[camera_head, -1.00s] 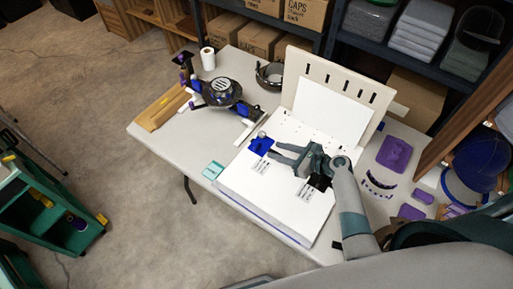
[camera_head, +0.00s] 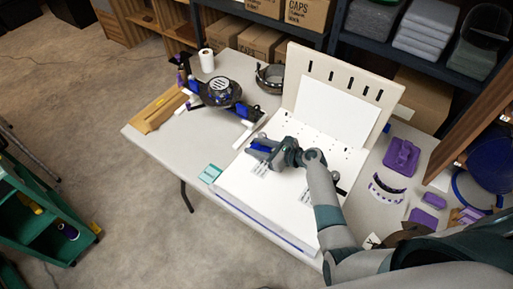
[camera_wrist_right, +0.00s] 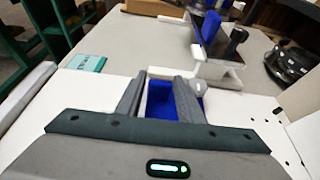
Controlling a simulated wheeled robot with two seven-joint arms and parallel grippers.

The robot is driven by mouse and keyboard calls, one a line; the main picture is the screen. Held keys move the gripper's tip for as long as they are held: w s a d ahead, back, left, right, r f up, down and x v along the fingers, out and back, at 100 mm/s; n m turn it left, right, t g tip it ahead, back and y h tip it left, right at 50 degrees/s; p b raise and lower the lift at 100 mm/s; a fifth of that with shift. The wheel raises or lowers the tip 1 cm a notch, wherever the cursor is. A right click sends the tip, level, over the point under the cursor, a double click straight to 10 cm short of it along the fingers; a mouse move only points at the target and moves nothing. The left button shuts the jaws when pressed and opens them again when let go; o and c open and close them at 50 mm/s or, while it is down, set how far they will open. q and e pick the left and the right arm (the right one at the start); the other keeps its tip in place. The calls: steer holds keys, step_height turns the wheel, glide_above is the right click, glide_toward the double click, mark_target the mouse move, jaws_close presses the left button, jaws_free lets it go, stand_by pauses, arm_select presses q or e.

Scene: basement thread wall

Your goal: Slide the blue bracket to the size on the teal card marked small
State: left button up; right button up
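The blue bracket (camera_head: 262,146) sits on the white board (camera_head: 245,197), partly hidden by my right gripper (camera_head: 264,153). In the right wrist view the blue bracket (camera_wrist_right: 160,97) shows between and beyond the two fingers of my right gripper (camera_wrist_right: 160,85). The fingers are apart, and blue shows past the right finger; I cannot tell whether they touch it. The teal card (camera_head: 210,173) lies at the board's front left edge. It also shows in the right wrist view (camera_wrist_right: 87,63), its writing too small to read. My left gripper is not in view.
A slotted upright panel (camera_head: 330,88) stands at the board's back. A dark device with blue parts (camera_head: 222,92) stands at the left of the table. Purple parts (camera_head: 402,157) lie at the right. The table's front left is clear.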

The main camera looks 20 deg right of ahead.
mark_target(264, 150)
steer(key=shift+c, duration=0.3)
jaws_close()
steer(key=shift+s+d+r+p, duration=0.1)
steer(key=shift+s+d+p, duration=0.7)
steer(key=shift+s, duration=0.2)
steer(key=shift+s+d, duration=0.25)
steer(key=shift+s, duration=0.05)
steer(key=shift+o, duration=0.3)
jaws_free()
